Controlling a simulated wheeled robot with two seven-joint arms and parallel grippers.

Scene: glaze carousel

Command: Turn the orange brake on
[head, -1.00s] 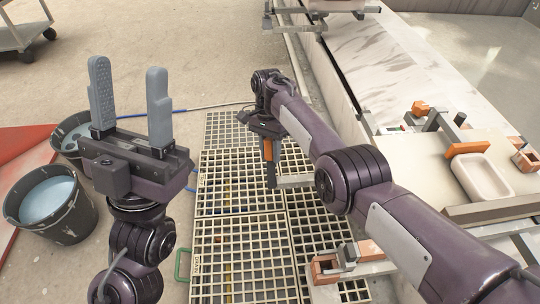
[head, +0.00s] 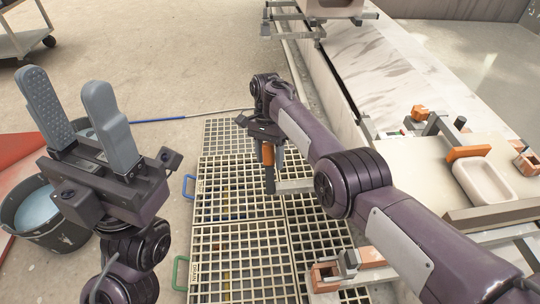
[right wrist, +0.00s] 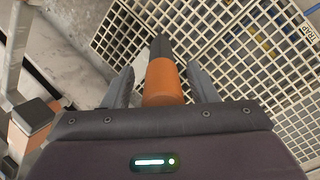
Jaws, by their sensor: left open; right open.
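An orange grip with a dark end (head: 267,154), which looks like the orange brake's lever, stands over the floor grating beside a grey bar. My right gripper (head: 266,158) is over it, fingers pointing down. In the right wrist view the orange grip (right wrist: 161,82) sits between the two spread fingers, with a gap showing on at least one side. Its dark end reaches beyond the fingertips. The brake's mount is partly hidden by my arm. My left gripper (head: 65,80) is open and empty, raised at the left, fingers pointing up.
Pale grating (head: 240,240) covers the floor below. A bucket of bluish liquid (head: 38,212) stands at the left. On the right, a bench carries a pale basin (head: 482,180) and an orange bar (head: 468,152). An orange-brown block fixture (head: 326,275) stands low in front.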

